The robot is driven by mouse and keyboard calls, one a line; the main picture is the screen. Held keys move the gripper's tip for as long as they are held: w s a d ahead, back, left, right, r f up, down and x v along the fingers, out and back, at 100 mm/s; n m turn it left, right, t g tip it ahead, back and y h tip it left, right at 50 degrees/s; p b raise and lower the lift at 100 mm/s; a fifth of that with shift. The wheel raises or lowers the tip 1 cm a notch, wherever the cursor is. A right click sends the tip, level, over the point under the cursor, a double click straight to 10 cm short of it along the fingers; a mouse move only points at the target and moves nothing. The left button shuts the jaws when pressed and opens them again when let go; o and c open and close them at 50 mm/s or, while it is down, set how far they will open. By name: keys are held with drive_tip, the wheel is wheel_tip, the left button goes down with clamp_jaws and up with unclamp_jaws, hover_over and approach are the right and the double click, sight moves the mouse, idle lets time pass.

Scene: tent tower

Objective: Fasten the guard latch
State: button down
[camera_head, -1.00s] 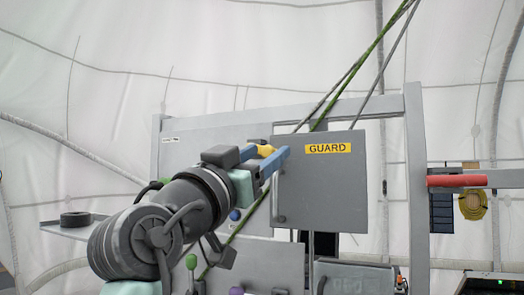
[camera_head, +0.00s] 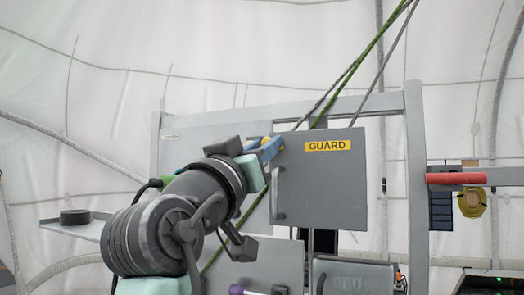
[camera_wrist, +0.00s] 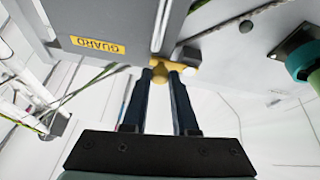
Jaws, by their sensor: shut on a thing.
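The guard (camera_head: 322,190) is a grey panel on the frame, with a yellow GUARD label (camera_head: 327,146) and a bar handle (camera_head: 277,196) along its left side. My gripper (camera_head: 272,148) is at the guard's upper left edge. In the wrist view, my gripper (camera_wrist: 168,74) has its dark blue fingers close together on a small yellow latch (camera_wrist: 158,76) beside the guard's edge. In the head view the latch is mostly hidden by the fingers. How far it is turned cannot be told.
A grey frame post (camera_head: 416,180) with a red cylinder (camera_head: 456,179) stands to the right. A shelf with a dark ring (camera_head: 75,217) is at left. Green and grey ropes (camera_head: 352,68) slant across the top. Levers and boxes sit below the guard.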

drive_tip(key=shift+r+n, duration=0.15)
drive_tip(key=shift+n, duration=0.35)
drive_tip(key=c, duration=0.7)
unclamp_jaws()
drive_tip(key=b+v, duration=0.8)
drive_tip(key=v, duration=0.5)
drive_tip(key=shift+d, duration=0.15)
